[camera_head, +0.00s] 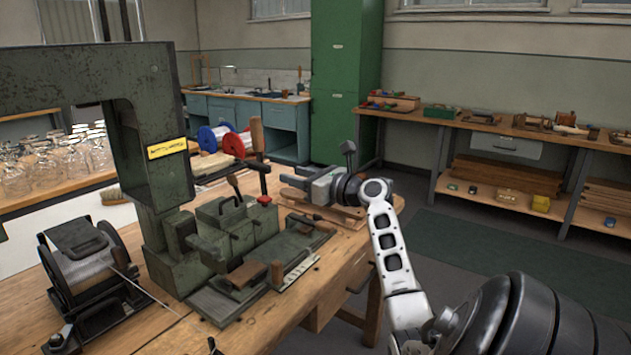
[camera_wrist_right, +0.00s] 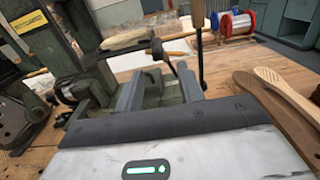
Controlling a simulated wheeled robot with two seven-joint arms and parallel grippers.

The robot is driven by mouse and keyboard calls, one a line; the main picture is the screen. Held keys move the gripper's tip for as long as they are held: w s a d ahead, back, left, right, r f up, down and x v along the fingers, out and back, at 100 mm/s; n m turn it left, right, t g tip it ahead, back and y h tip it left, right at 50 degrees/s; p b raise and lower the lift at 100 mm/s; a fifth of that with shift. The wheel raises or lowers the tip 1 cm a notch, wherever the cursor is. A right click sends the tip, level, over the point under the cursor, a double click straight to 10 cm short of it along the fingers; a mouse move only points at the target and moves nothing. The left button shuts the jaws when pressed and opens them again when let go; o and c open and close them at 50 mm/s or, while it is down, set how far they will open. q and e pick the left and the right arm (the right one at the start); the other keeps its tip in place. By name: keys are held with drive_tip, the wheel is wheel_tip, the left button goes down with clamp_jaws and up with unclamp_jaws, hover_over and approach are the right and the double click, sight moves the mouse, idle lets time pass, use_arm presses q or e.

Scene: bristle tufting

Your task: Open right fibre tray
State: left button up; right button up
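The dark green tufting machine (camera_head: 170,215) stands on the wooden bench. Green box-like parts (camera_head: 225,228) with a black lever and a red knob (camera_head: 264,200) sit at its front. I cannot tell for sure which part is the right fibre tray. My right gripper (camera_head: 288,180) is just right of these parts, above the bench. In the right wrist view its two fingers (camera_wrist_right: 160,85) are apart, pointing at a green part (camera_wrist_right: 98,88) and a black lever (camera_wrist_right: 157,48). Nothing shows held between them. Contact cannot be told. My left gripper is out of view.
Wooden brush bodies (camera_wrist_right: 270,105) lie beside my right gripper. Red and blue spools (camera_head: 235,143) stand behind it. An upright wooden handle (camera_head: 257,135) rises close to the fingers. A black roller device (camera_head: 85,255) is at the left. The bench's front right is fairly clear.

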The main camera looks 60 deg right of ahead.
drive_tip(key=s, duration=0.5)
drive_tip(key=shift+s, duration=0.1)
idle(0.5)
